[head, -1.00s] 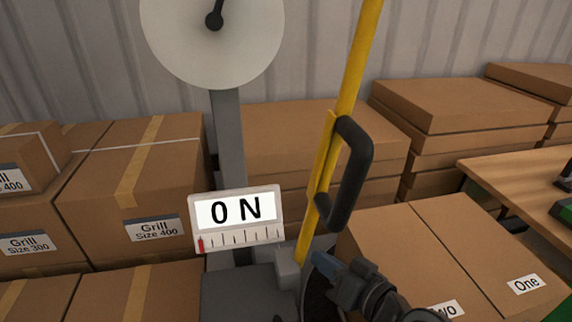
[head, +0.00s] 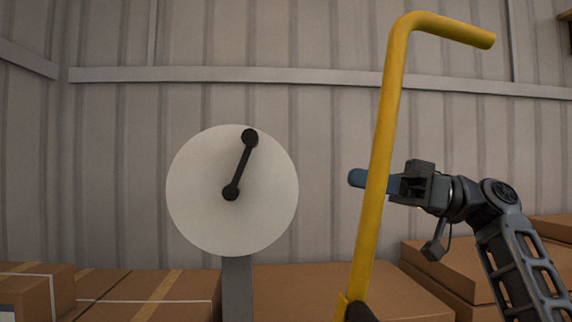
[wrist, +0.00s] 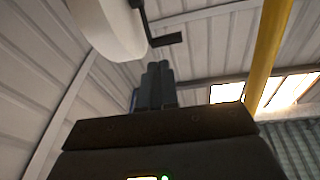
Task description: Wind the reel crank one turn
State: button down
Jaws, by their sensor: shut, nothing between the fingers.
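The reel is a pale round disc (head: 205,215) on a grey post (head: 237,290). Its black crank (head: 241,168) runs from the hub up and slightly right to a round knob (head: 250,137) near the rim. A yellow bar crosses in front of the fingers. In the wrist view, the shut fingers (wrist: 155,85) point up toward the underside of the disc (wrist: 108,30) and the dark crank handle (wrist: 166,40).
The tall yellow bar (head: 378,170) stands between the camera and my fingers, its top bent right; it also shows in the wrist view (wrist: 268,50). Cardboard boxes (head: 280,290) fill the lower background before a corrugated wall (head: 320,120). Between disc and fingertips is clear.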

jog(key=a+r+n+g+p, duration=0.1)
jog(key=a+r, duration=0.1)
jog(key=a, duration=0.4)
jog(key=s+a+r+n+g+p, duration=0.1)
jog(key=a+r+p, duration=0.1)
jog(key=a, duration=0.5)
jog(key=shift+s+a+r, duration=0.25)
jog(key=shift+s+r, duration=0.05)
jog(key=shift+r, duration=0.4)
jog(key=shift+r, duration=0.15)
